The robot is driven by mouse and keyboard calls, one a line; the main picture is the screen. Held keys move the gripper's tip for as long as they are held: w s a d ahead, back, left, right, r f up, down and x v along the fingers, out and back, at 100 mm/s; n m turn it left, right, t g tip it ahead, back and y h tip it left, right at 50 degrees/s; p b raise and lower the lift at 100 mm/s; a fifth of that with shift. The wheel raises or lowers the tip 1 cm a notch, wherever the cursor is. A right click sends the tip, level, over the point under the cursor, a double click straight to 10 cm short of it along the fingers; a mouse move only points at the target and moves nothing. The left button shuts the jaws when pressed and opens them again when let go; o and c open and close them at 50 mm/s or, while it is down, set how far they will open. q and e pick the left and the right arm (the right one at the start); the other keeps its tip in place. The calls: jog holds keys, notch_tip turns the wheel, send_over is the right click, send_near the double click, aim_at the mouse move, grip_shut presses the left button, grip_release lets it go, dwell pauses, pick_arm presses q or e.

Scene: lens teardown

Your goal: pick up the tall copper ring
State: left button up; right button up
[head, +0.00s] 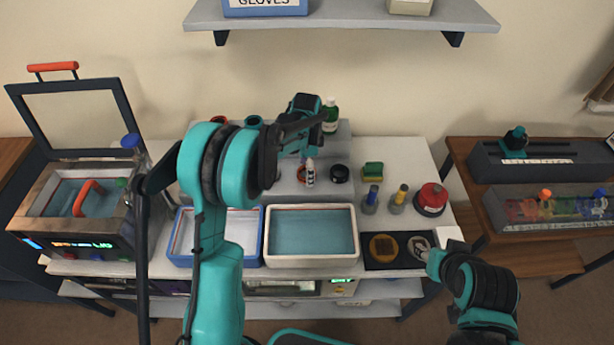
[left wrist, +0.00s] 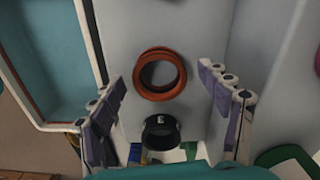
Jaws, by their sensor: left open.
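The copper ring (left wrist: 161,93) sits upright on a grey surface, its open top toward the left wrist camera. In the head view only an orange-red part of it (head: 301,174) shows beside my left fingers. My left gripper (left wrist: 168,90) is open and empty, with one finger on each side of the ring and clear gaps between. In the head view the left gripper (head: 310,172) hangs over the grey riser, partly hidden by its own arm. My right gripper (head: 431,258) is low at the right, by a black tray; its jaw opening is unclear.
A black ring (left wrist: 161,132) stands close to the copper ring; it also shows in the head view (head: 340,173). A green bottle (head: 331,117) stands behind. A white-rimmed bin (head: 311,208) and a blue-rimmed bin (head: 259,255) lie in front.

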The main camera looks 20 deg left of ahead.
pick_arm(q)
jog(key=c, duration=1.3)
